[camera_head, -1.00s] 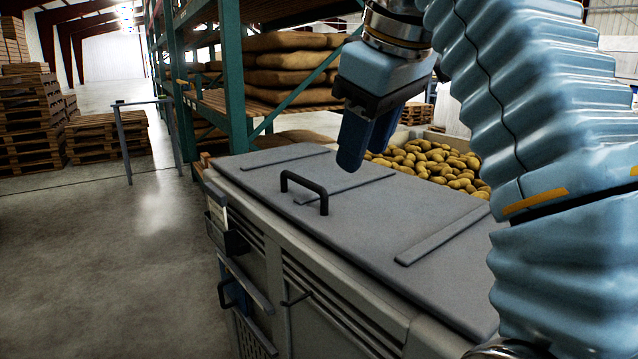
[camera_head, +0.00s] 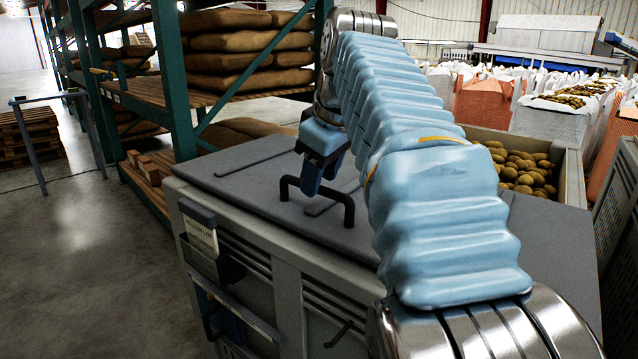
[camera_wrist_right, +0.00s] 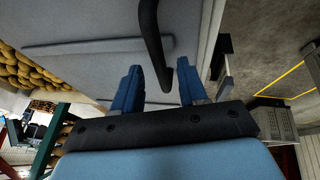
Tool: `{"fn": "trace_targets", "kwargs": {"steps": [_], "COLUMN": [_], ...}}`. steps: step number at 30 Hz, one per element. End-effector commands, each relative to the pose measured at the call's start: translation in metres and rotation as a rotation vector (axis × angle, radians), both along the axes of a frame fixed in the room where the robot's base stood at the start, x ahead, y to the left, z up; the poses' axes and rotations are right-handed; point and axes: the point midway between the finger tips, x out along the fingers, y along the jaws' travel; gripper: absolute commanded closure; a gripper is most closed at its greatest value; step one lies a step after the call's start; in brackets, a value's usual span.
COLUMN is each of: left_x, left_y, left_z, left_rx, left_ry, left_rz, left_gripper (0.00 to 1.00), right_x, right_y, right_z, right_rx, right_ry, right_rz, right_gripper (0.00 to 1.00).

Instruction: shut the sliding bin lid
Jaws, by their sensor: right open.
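The sliding lid (camera_head: 245,180) is a flat grey panel with raised ribs on top of a grey bin (camera_head: 255,255). A black bar handle (camera_head: 349,210) stands up from the lid. Potatoes (camera_head: 522,170) show in an uncovered part of the bin at the right. My right gripper (camera_head: 310,188) is low over the lid at the handle, its blue fingers open. In the right wrist view, the handle (camera_wrist_right: 151,40) runs into the gap between the open fingers (camera_wrist_right: 160,84); I cannot tell whether they touch it. My arm hides part of the lid. My left gripper is not in view.
A green rack (camera_head: 172,75) with sacks (camera_head: 245,50) stands behind the bin at the left. Bulk bags (camera_head: 545,120) stand behind at the right. A grey slatted crate (camera_head: 620,225) is close at the right edge. Open floor (camera_head: 80,260) lies at the left.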

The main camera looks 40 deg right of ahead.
Motion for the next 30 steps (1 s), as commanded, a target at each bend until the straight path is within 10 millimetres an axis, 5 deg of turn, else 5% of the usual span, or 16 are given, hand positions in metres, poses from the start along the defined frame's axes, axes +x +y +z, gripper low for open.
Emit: {"fn": "trace_targets", "kwargs": {"steps": [12,21,30], "left_x": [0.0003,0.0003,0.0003], "left_y": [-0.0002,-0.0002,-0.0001], "left_z": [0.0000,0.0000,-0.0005], "left_rx": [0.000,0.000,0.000], "left_ry": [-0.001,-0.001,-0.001], "left_rz": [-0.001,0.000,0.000], "left_gripper": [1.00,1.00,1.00], "right_x": [0.0079,0.0078,0.0073], "right_y": [-0.0048,-0.0046,-0.0041], "right_z": [-0.0105,-0.0103,-0.0104], "right_rx": [-0.001,0.000,0.000], "right_ry": [-0.001,-0.001,-0.001], "right_rz": [0.000,0.000,0.000], "right_gripper": [0.58,1.00,1.00]}}
